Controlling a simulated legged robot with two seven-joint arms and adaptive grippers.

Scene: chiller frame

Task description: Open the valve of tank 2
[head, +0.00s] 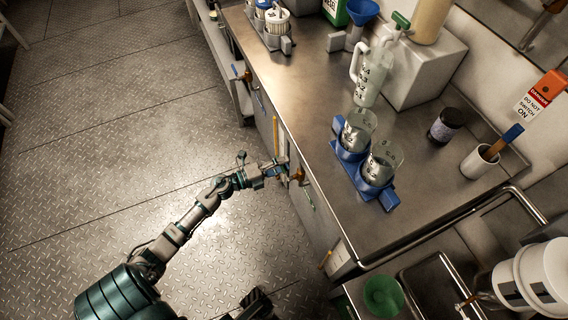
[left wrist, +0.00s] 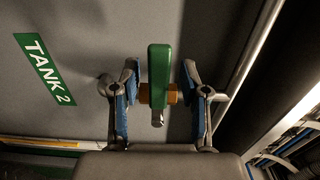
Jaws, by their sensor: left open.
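The tank 2 valve has a green handle (left wrist: 159,75) with a brass-coloured body behind it, in the middle of the left wrist view. A green label reading TANK 2 (left wrist: 45,70) is on the grey panel to its left. My left gripper (left wrist: 160,88) is open, with one blue-padded finger on each side of the handle and visible gaps between. In the head view my left gripper (head: 281,172) is at the cabinet front, beside brass valve parts (head: 297,174); it partly hides the valve there. My right gripper is not clearly visible.
The steel counter (head: 300,75) above the cabinet holds a blue rack (head: 345,168) with two beakers, a pitcher (head: 371,78) and a dark jar (head: 446,126). Another valve (head: 241,73) is farther along the cabinet front. The metal floor on the left is clear.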

